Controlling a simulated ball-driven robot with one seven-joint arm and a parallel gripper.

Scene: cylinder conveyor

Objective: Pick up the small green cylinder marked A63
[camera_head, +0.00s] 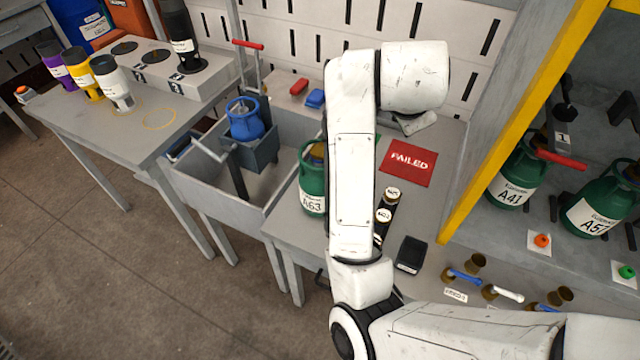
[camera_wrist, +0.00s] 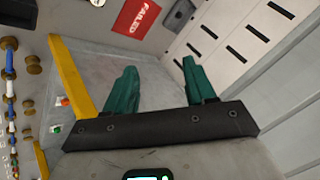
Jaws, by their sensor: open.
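The small green cylinder marked A63 (camera_head: 312,182) stands upright on the grey bench, just left of my white arm in the head view. The arm hides its right side, and its top is partly covered. It cannot be made out in the wrist view. My gripper (camera_wrist: 160,82) shows in the wrist view with its two green fingers wide apart and nothing between them. In the head view the fingers are hidden behind my arm.
A yellow post (camera_head: 515,130) borders the shelf holding A41 (camera_head: 513,180) and another green cylinder.

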